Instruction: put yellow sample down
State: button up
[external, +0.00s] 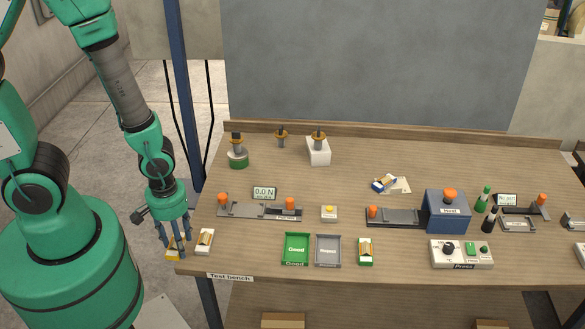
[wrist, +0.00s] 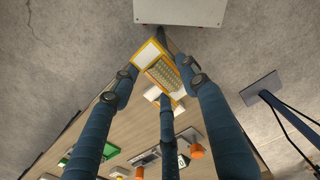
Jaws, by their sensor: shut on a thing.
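The yellow sample (external: 172,254) is a small yellow-edged plate with a white end and a tan strip. It shows in the external view at the left edge of the bench. In the wrist view the yellow sample (wrist: 163,72) sits tilted between my blue fingers. My gripper (external: 174,240) is shut on it, fingers pointing down; it also shows in the wrist view (wrist: 165,80). The sample appears in front of the floor and the bench's left edge; I cannot tell its exact height. A white sample (external: 204,242) lies on the bench just to its right.
The bench (external: 225,262) carries a green tray (external: 296,249), a grey tray (external: 328,250) and a green-edged sample (external: 365,251) at the front. A tester with a display (external: 265,192) stands behind. A blue sample (external: 383,183) lies farther back. Bare wood lies between the white sample and green tray.

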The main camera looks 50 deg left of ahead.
send_over(237, 246)
jog(key=shift+f+b, duration=0.35)
jog(key=shift+f, duration=0.35)
jog(key=shift+f, duration=1.8)
jog(key=shift+f+b, duration=0.1)
jog(key=shift+b, duration=0.25)
jog(key=o, duration=1.2)
jog(key=shift+c, duration=0.2)
notch_tip(237, 246, up, 12)
jog(key=p, duration=0.1)
jog(key=shift+p, duration=0.35)
